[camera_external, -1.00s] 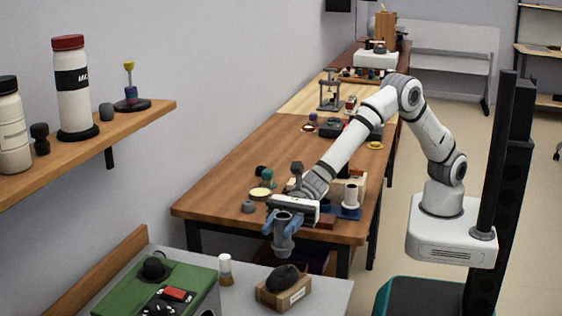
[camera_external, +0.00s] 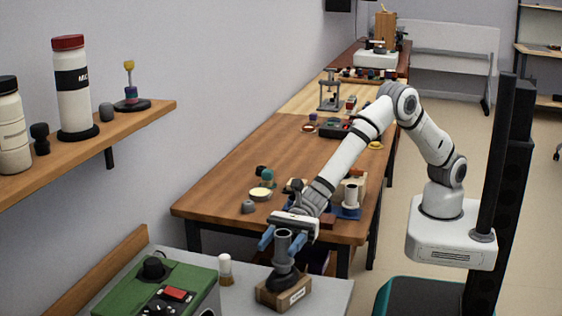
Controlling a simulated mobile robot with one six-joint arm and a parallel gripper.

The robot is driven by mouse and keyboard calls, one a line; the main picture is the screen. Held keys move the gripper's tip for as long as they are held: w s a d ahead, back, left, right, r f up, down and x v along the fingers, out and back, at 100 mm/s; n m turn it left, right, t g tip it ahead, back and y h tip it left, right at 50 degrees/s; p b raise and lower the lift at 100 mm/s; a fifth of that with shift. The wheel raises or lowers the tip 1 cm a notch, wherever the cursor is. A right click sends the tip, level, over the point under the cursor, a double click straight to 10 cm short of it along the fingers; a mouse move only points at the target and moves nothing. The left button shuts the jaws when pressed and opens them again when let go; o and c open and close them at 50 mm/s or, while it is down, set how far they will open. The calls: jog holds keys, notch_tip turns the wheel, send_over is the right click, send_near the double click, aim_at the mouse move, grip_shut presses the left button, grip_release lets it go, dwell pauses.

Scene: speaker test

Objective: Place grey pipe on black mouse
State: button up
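The grey pipe (camera_external: 284,247) stands roughly upright on the black mouse (camera_external: 281,280), its flared lower end appearing to touch the mouse's top. The mouse lies on a small brown box with a white label (camera_external: 286,294). My gripper (camera_external: 284,240) is around the upper part of the pipe, one blue finger on each side. The fingers are spread with a visible gap to the pipe, so it looks open. The pipe's base hides part of the mouse.
A white-capped jar (camera_external: 225,268) and a green box with a black knob (camera_external: 160,285) stand left of the brown box on the grey table (camera_external: 325,300). Behind, the wooden table (camera_external: 240,190) holds a grey ring, a yellow-topped dish and a cream cylinder (camera_external: 351,196).

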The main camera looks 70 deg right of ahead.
jog(key=shift+r, duration=0.2)
jog(key=s+d, duration=0.1)
jog(key=d, duration=1.1)
